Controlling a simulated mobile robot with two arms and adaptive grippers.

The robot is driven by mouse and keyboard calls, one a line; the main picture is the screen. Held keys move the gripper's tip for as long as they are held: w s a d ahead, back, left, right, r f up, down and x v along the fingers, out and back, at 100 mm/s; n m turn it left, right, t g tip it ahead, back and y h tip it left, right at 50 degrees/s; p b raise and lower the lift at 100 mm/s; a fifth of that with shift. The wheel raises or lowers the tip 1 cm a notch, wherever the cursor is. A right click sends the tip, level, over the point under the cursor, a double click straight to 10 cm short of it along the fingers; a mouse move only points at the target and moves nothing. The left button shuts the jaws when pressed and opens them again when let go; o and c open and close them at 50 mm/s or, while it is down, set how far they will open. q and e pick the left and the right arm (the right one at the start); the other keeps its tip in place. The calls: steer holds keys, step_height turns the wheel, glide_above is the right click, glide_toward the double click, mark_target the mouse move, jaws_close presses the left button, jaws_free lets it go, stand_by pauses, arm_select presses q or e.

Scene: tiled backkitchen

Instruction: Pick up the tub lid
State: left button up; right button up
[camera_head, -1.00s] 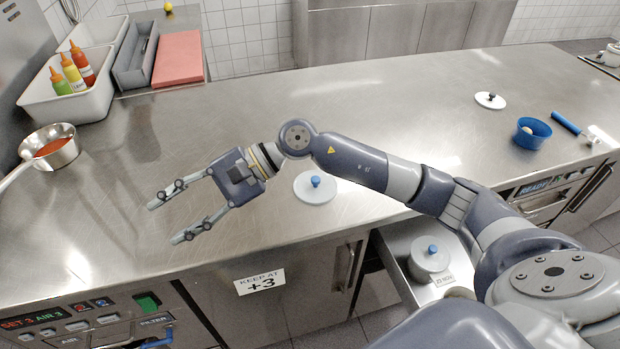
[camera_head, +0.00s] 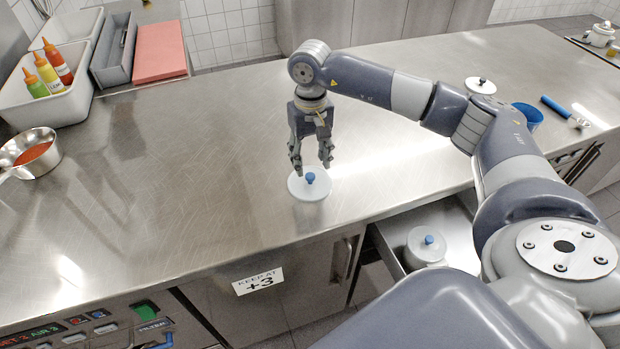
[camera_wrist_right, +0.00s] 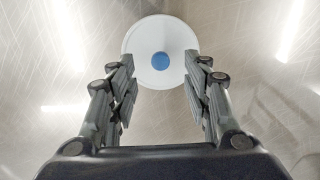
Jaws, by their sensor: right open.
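A round white lid (camera_head: 308,190) with a blue knob lies flat on the steel counter. My right gripper (camera_head: 311,167) points down just above it, fingers apart on either side of the knob. In the right wrist view the lid (camera_wrist_right: 160,38) shows at the top between the open fingers (camera_wrist_right: 166,62), with its blue knob near the middle of the gap. The gripper holds nothing. My left gripper is not in view.
An open drawer (camera_head: 395,262) below the counter holds a tub with a blue-knobbed lid (camera_head: 427,244). A saucepan (camera_head: 32,152) of red sauce and a white bin (camera_head: 50,105) with bottles stand at the left. A blue bowl (camera_head: 528,114) is at the right. The counter's middle is clear.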

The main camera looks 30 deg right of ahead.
mark_target(310, 175)
step_height(310, 175, down, 5)
steer(key=shift+w+r+p, duration=0.1)
steer(key=shift+r+p, duration=0.1)
steer(key=shift+p, duration=1.05)
steer(key=shift+f, duration=0.5)
steer(key=c, duration=1)
